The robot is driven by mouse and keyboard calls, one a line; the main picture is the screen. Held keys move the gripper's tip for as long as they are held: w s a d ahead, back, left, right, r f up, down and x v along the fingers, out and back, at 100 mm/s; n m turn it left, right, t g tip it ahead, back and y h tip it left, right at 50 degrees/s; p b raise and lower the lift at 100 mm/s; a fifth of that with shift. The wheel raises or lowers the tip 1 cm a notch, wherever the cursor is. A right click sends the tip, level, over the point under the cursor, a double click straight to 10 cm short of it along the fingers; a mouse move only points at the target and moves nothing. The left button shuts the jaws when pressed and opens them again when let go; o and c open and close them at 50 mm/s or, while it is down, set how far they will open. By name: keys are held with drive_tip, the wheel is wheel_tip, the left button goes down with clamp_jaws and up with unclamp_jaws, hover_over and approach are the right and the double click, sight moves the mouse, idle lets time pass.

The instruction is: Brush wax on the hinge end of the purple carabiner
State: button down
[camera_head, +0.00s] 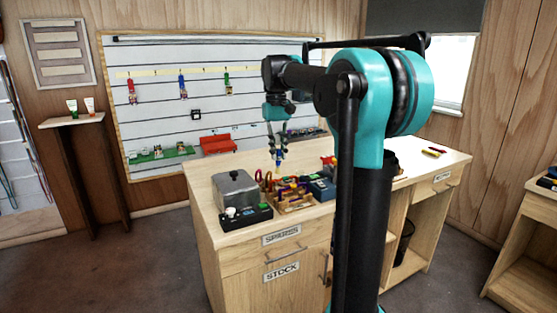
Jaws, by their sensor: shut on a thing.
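My gripper (277,148) hangs above the left part of the workbench, pointing down. It is shut on a small dark blue thing (280,163), too small here to identify for certain. A wooden tray (295,207) below it holds several coloured carabiners, with red, orange and purple showing. A purple carabiner (291,186) seems to be among them, but its hinge end cannot be made out. No wax or brush can be clearly told apart at this size.
The workbench (228,167) also bears a grey metal box (237,189), a black tray (247,217) with small items, and a blue box (319,187). My arm hides the bench's middle. A wall board (160,110) with hanging gear stands behind. The bench's back left is clear.

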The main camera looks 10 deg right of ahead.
drive_tip(key=shift+r, duration=0.95)
drive_tip(key=shift+s, duration=0.1)
